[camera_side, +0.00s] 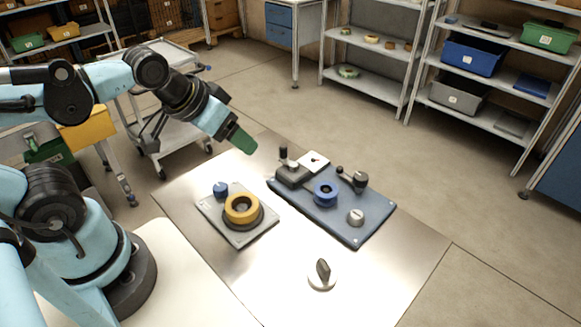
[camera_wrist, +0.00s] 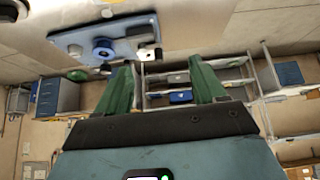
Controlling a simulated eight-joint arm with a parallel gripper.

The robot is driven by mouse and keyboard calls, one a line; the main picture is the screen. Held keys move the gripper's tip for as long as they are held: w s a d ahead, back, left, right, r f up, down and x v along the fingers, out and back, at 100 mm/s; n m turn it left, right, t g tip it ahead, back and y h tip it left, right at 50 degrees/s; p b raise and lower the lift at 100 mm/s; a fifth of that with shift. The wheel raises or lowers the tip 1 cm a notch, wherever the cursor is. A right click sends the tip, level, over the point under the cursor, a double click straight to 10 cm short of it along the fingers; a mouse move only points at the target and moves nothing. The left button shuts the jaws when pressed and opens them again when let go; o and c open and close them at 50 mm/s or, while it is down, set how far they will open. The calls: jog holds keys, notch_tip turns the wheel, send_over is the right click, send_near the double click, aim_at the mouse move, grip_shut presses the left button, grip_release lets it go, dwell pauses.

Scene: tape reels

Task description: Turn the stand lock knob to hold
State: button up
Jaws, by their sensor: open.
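My gripper (camera_side: 243,141) has green fingers and is raised in the air behind the grey stand plate. In the wrist view its two fingers (camera_wrist: 162,64) are apart with nothing between them. A grey plate (camera_side: 213,208) on the metal table carries a yellow reel (camera_side: 242,208) and a small blue knob (camera_side: 220,188). A dark upright knob (camera_side: 323,269) sits on a round white base near the table's front. A silver knob (camera_side: 356,216) is on the blue board (camera_side: 348,235). I cannot tell which is the stand lock knob; no labels are readable.
The blue board also holds a blue reel (camera_side: 325,193), a dark block (camera_side: 293,175) with a black post, a white piece (camera_side: 315,161) and a black-handled lever (camera_side: 353,180). The table's front right is clear around the dark knob. Shelves (camera_side: 480,110) stand beyond.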

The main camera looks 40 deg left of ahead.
aim_at(219, 186)
jog(key=s+n+g, duration=0.1)
jog(key=n, duration=0.1)
jog(key=s+d+n+g+y, duration=0.1)
jog(key=s+n, duration=0.1)
jog(key=s+f+n+g, duration=0.1)
jog(key=s+n, duration=0.1)
jog(key=shift+d+y, duration=0.15)
jog(key=shift+y, duration=0.25)
jog(key=c, duration=0.4)
jog(key=shift+w+a+f+n+g+y, duration=0.1)
jog(key=shift+w+a+f+n+y, duration=0.3)
jog(key=shift+f, duration=1.4)
jog(key=shift+w+a+f+n+g, duration=0.15)
jog(key=shift+a+f+n, duration=0.5)
jog(key=shift+f, duration=1.1)
jog(key=shift+w+a+f+n+g+y, duration=0.1)
jog(key=shift+w+a+f+n+y, duration=0.15)
jog(key=shift+a+f, duration=1.05)
jog(key=shift+d+f, duration=0.45)
jog(key=shift+f, duration=0.1)
jog(key=c, duration=0.8)
